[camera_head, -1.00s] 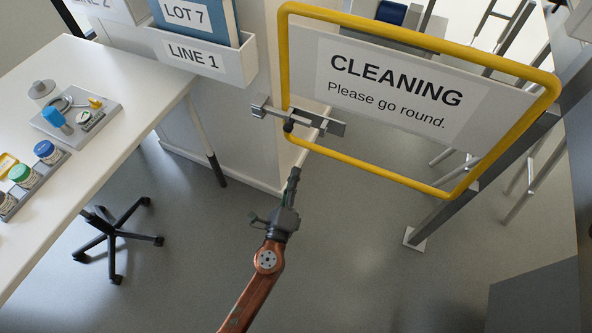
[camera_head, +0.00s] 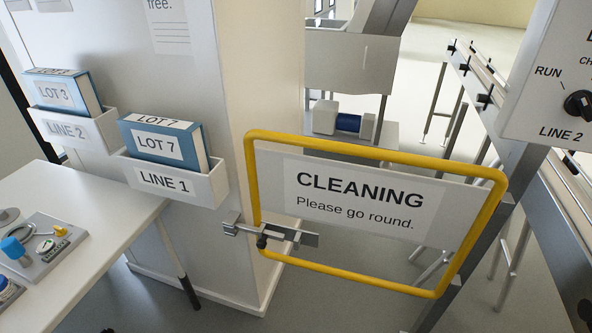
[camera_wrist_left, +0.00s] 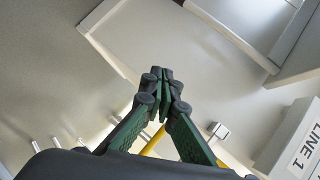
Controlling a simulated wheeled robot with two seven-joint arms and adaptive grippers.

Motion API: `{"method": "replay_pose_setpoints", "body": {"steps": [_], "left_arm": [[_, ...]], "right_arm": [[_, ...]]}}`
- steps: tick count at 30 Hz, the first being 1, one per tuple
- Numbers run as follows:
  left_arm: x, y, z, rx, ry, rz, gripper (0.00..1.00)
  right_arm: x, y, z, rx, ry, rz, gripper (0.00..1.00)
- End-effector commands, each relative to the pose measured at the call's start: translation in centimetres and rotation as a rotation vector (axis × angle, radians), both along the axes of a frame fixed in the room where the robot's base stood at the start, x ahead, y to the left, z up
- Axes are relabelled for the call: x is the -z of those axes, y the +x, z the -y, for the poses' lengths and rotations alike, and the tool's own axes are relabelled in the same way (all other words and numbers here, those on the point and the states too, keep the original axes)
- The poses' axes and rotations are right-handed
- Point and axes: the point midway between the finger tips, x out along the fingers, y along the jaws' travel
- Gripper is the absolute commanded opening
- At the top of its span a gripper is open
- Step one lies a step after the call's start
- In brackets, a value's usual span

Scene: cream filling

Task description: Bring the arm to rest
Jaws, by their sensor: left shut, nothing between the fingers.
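My left gripper (camera_wrist_left: 162,76) shows in the left wrist view with its dark green fingers together at the tips and nothing between them. It is clear of any object there. No arm shows in the head view. The yellow-framed gate (camera_head: 376,150) with the sign "CLEANING Please go round." stands at the centre right of the head view. Its metal latch (camera_head: 275,233) lies at its lower left corner beside the wall. Part of a yellow bar (camera_wrist_left: 154,141) shows behind the fingers in the wrist view. My right gripper is not in view.
Two wall holders, LINE 2 (camera_head: 72,130) and LINE 1 (camera_head: 176,183), hold blue binders. A white table (camera_head: 105,232) with small parts stands at left. A control box with a knob (camera_head: 579,104) is at upper right, and metal framework stands behind the gate.

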Motion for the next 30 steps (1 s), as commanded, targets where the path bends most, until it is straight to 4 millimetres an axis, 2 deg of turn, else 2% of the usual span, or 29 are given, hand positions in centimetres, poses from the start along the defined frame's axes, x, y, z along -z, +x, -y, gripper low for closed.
{"method": "replay_pose_setpoints", "body": {"steps": [1,3,5,7,12,16,18,21,24,30], "left_arm": [[2.1,-2.8,-1.4,-0.057,-0.08,-0.061,0.0],[4.8,-6.5,-2.8,-0.137,-0.202,-0.145,0.0],[7.0,-10.0,-3.6,-0.207,-0.305,-0.221,0.0],[9.3,-14.2,-4.1,-0.288,-0.422,-0.312,0.0],[13.0,-24.9,-3.1,-0.477,-0.692,-0.536,0.0],[13.8,-31.5,-1.1,-0.586,-0.849,-0.68,0.0],[13.8,-33.9,-0.1,-0.626,-0.909,-0.737,0.0],[13.6,-36.0,0.9,-0.659,-0.962,-0.788,0.0],[13.5,-36.7,1.3,-0.671,-0.981,-0.806,0.0],[13.5,-36.7,1.3,-0.671,-0.981,-0.806,0.0]], "right_arm": [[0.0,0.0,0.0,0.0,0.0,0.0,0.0],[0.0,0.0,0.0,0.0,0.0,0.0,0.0],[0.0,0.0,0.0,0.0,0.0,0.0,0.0],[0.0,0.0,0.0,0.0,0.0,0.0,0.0],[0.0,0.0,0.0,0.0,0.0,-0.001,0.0],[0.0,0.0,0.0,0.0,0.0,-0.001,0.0],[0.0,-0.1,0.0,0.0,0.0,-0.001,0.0],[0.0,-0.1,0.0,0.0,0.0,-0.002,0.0],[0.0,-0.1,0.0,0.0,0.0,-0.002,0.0],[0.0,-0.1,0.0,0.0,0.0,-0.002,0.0]]}}
